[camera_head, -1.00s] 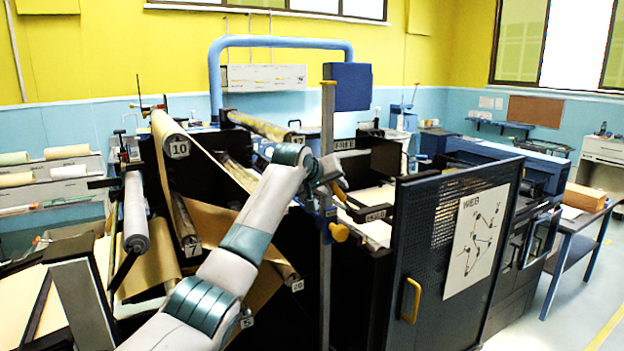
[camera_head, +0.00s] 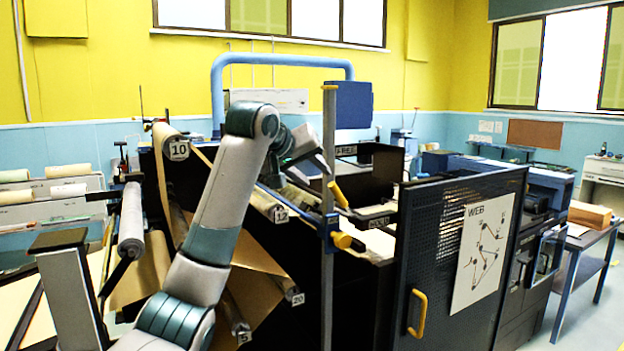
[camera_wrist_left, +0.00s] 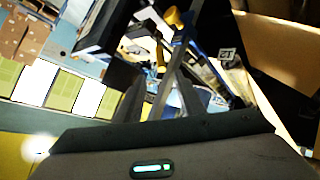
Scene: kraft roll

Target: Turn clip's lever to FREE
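The clip (camera_head: 328,226) is a blue clamp on an upright grey post, with a yellow knob (camera_head: 342,240) low on it. Its yellow lever (camera_head: 338,193) slants up and left, between a FREE plate (camera_head: 345,150) above and a second plate (camera_head: 380,221) below, too small to read surely. My left gripper (camera_head: 322,166) is just above and left of the lever, without visible contact. In the left wrist view its two dark fingers (camera_wrist_left: 160,102) stand apart with nothing held; the lever (camera_wrist_left: 160,56) and knob (camera_wrist_left: 173,16) are beyond them. My right gripper is out of view.
A dark perforated door (camera_head: 425,245) with a yellow handle (camera_head: 418,312) and a WEB sheet stands right of the post. Kraft paper and rollers with number tags lie left and below my arm. A blue box (camera_head: 349,104) sits near the post's top.

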